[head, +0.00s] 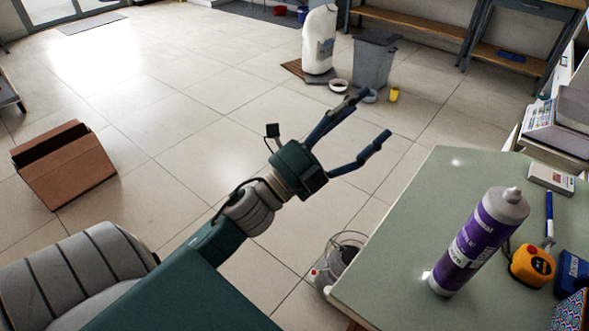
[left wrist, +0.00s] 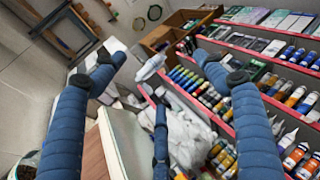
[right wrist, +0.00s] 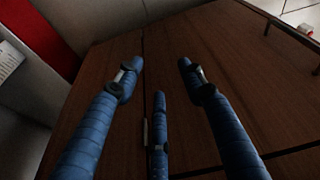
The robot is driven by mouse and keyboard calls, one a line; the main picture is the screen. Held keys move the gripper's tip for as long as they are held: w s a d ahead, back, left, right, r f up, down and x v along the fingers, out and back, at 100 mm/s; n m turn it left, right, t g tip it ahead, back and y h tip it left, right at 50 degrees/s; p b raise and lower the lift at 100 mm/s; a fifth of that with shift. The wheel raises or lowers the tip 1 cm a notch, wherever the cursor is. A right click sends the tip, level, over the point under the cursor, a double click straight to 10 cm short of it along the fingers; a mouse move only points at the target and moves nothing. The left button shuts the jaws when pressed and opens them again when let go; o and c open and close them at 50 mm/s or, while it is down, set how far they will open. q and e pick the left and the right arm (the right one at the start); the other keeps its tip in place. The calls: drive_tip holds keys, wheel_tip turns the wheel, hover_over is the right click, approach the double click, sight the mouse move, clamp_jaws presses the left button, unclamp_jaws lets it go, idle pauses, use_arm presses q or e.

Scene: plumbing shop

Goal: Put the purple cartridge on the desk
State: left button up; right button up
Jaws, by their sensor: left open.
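The purple cartridge (head: 480,243), with a white cap and nozzle, stands on the green-topped desk (head: 400,240) at the right of the head view. It looks upright, with its base near the desk's front left part. My left gripper (head: 376,115) is open and empty, in the air beyond the desk's left edge, well apart from the cartridge. Its spread fingers also show in the left wrist view (left wrist: 160,57). My right gripper (right wrist: 160,63) shows only in the right wrist view, fingers apart and empty, facing a brown wooden surface (right wrist: 220,50).
A bucket (head: 340,255) stands beside the desk. A cardboard box (head: 63,165) is on the open floor. Stocked shelves (left wrist: 250,80) fill the left wrist view's right.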

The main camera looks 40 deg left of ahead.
use_arm(q)
drive_tip(key=s+a+f+n+g+y, duration=0.2)
drive_tip(key=a+f+n+g+y, duration=0.15)
drive_tip(key=f+n, duration=0.6)
drive_tip(key=s+a+f+n+g+y, duration=0.15)
drive_tip(key=f+n+g+y, duration=0.35)
drive_tip(key=f, duration=0.9)
drive_tip(key=s+d+f+n+g+h, duration=0.1)
drive_tip(key=s+d+f+g, duration=0.3)
drive_tip(key=s+f, duration=0.4)
drive_tip(key=s+d+f+n+g+h, duration=0.1)
drive_tip(key=s+d+f+n+g, duration=0.3)
drive_tip(key=s+f, duration=0.5)
drive_tip(key=s+d+g, duration=0.1)
drive_tip(key=s+g, duration=0.1)
drive_tip(key=s, duration=0.2)
drive_tip(key=shift+f+n, duration=0.3)
drive_tip(key=shift+n, duration=0.05)
